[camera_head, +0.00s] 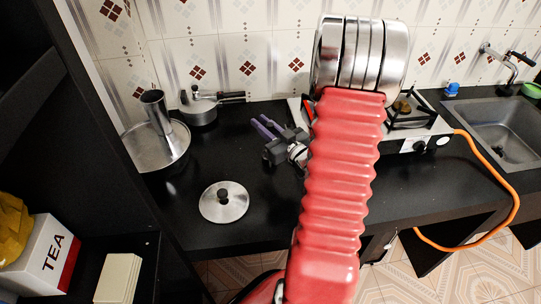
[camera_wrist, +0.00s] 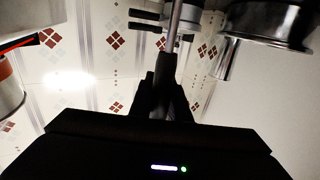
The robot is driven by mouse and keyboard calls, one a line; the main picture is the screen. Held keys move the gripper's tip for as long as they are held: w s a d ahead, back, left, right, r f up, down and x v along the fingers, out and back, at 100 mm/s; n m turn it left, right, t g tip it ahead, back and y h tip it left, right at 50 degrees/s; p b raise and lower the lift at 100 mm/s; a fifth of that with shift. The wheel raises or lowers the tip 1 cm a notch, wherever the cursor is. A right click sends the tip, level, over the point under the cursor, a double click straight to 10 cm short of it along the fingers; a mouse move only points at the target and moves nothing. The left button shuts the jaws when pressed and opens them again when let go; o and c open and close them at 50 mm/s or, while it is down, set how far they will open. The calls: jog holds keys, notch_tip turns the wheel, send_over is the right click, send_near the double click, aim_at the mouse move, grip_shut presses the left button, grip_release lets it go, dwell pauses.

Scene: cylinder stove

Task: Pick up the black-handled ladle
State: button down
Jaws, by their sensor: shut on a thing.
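In the wrist view my gripper (camera_wrist: 165,105) is shut on the black handle of the ladle (camera_wrist: 166,72). The ladle's grey metal shaft (camera_wrist: 175,22) runs up from between the fingers and leaves the top of the picture, so its bowl is out of view. In the head view my gripper (camera_head: 266,128) is over the black counter, left of my red arm. The ladle cannot be made out clearly there. I cannot tell how far it is above the counter.
A small pot (camera_head: 198,113) stands near the tiled wall. A wide metal pan (camera_head: 158,153) with a metal cylinder (camera_head: 153,108) is at left. A lid (camera_head: 224,203) lies on the counter (camera_head: 175,215). The stove (camera_head: 432,130), orange hose (camera_head: 503,178) and sink (camera_head: 500,125) are at right.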

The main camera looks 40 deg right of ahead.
jog(key=shift+r, duration=0.15)
notch_tip(320, 180, up, 10)
dwell(1.0)
dwell(0.3)
jog(key=c, duration=2.2)
grip_release()
grip_shut()
